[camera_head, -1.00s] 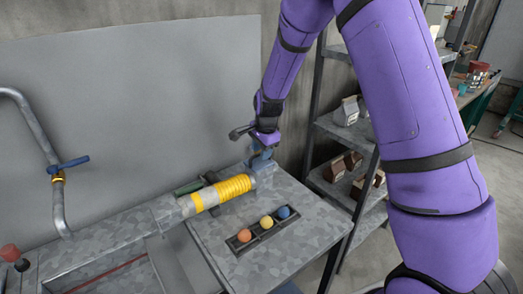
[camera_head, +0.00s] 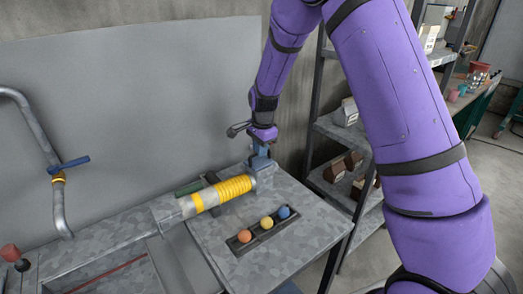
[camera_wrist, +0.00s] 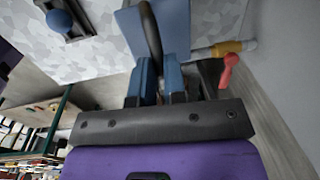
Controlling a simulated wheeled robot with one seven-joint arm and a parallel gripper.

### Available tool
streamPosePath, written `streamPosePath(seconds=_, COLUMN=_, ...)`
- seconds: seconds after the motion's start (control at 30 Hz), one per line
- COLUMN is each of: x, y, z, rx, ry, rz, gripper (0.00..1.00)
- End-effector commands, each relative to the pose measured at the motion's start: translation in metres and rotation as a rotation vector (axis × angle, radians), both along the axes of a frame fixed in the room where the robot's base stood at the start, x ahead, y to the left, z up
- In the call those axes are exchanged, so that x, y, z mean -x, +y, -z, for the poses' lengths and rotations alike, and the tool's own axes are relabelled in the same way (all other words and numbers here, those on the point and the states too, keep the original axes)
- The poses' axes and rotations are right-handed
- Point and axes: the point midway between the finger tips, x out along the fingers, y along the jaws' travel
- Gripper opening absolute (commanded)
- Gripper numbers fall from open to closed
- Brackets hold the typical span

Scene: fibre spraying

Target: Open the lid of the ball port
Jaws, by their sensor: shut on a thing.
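A flat blue plate (camera_wrist: 174,28), seemingly the lid, lies right beside the handle. How far the lid is open cannot be told.
A dark tray (camera_head: 239,249) with orange, yellow and blue balls sits in front of the pipe. A red lever (camera_wrist: 229,70) shows near the fingers in the wrist view. A grey panel (camera_head: 120,100) stands behind, and a shelf rack (camera_head: 338,132) is at the right.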

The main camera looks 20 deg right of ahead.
Motion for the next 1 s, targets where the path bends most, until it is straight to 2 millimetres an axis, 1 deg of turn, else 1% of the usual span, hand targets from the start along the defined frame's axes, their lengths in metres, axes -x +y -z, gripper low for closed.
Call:
streamPosePath(seconds=0.3, x=-0.018, y=0.006, z=-0.008, rx=0.077, ry=0.229, rz=-0.002, gripper=0.0)
streamPosePath(seconds=0.6, x=-0.032, y=0.01, z=-0.012, rx=0.142, ry=0.431, rz=-0.001, gripper=0.0)
streamPosePath(seconds=0.8, x=-0.038, y=0.012, z=-0.012, rx=0.169, ry=0.516, rz=0.0, gripper=0.0)
streamPosePath(seconds=1.0, x=-0.041, y=0.013, z=-0.013, rx=0.181, ry=0.556, rz=0.0, gripper=0.0)
